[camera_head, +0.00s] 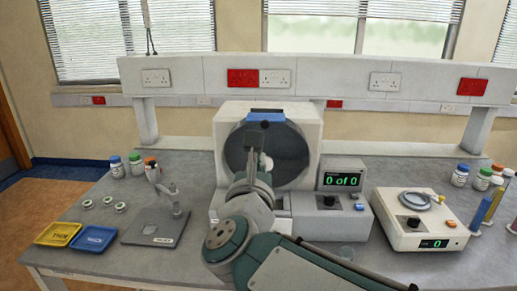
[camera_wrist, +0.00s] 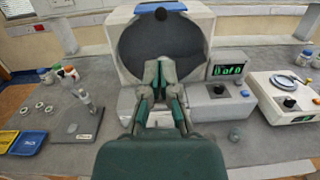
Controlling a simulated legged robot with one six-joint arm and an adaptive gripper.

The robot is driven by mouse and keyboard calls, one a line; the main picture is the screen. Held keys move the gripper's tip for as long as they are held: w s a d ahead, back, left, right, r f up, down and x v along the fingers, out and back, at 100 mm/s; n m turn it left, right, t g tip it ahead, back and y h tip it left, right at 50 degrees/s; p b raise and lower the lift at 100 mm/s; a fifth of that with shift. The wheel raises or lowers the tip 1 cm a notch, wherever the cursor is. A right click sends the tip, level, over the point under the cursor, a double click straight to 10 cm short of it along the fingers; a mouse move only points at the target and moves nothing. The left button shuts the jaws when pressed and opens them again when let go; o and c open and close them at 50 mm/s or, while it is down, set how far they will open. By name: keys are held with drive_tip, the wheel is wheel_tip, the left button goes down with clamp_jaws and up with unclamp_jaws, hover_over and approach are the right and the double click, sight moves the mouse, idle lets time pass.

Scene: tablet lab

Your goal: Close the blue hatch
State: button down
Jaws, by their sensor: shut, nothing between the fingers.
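The blue hatch (camera_head: 266,117) shows as a narrow blue strip at the top of the white machine (camera_head: 308,122), above a dark round drum face. The blue strip also shows at the top edge of the wrist view (camera_wrist: 172,7). I cannot tell from its edge-on look how far it stands open. My gripper (camera_head: 254,160) is in front of the drum face, below the hatch, and hides part of the drum. In the wrist view my gripper (camera_wrist: 160,72) has its fingertips together and empty, apart from the hatch.
A control box with a green "0 of 0" display (camera_head: 343,180) adjoins the machine at right. A balance (camera_head: 420,220) stands farther right. A yellow tray (camera_head: 58,234), a blue tray (camera_head: 94,239) and a small stand (camera_head: 155,235) are at left. Bottles stand at both sides.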

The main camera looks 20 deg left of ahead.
sight(264, 127)
drive_tip(key=x, duration=1.2)
drive_tip(key=shift+w+a, duration=0.1)
drive_tip(key=shift+w, duration=0.05)
drive_tip(key=x, duration=0.5)
drive_tip(key=shift+w+a+f, duration=0.15)
drive_tip(key=shift+w, duration=0.15)
